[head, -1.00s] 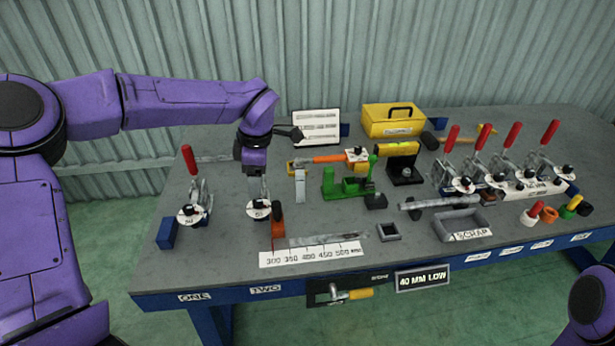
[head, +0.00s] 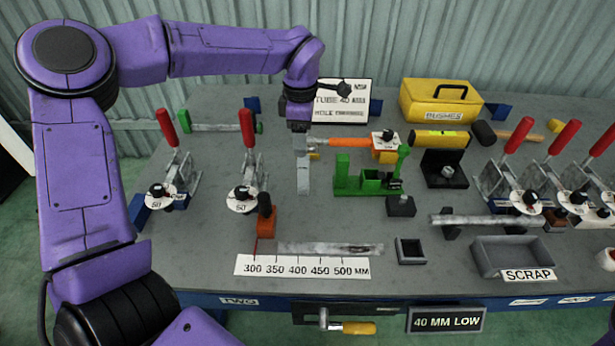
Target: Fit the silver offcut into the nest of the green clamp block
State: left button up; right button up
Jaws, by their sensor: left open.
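A short silver piece (head: 304,180), which looks like the offcut, lies on the grey bench left of the green clamp block. The green clamp block (head: 346,183) sits mid-bench, with a small box-like nest and an upright green post at its right end. My left gripper (head: 301,152) points down over the far end of the silver piece. It is open, and its fingers overlap that end in the picture; I cannot tell whether they touch or surround it. My right gripper is not in view.
Two red-handled toggle clamps (head: 245,185) stand to the left. An orange-handled tool (head: 345,143) lies behind the green block, and a dark block (head: 400,206) sits before it. A tube (head: 330,248) lies by the ruler. A scrap tray (head: 512,256) is at right.

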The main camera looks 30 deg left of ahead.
aim_at(304, 167)
pick_arm(q)
notch_tip(304, 167, down, 10)
jog(key=shift+w+r+p, duration=0.1)
jog(key=shift+w+p, duration=0.05)
jog(key=shift+p, duration=0.5)
jog(key=shift+d, duration=0.1)
jog(key=c, duration=1.1)
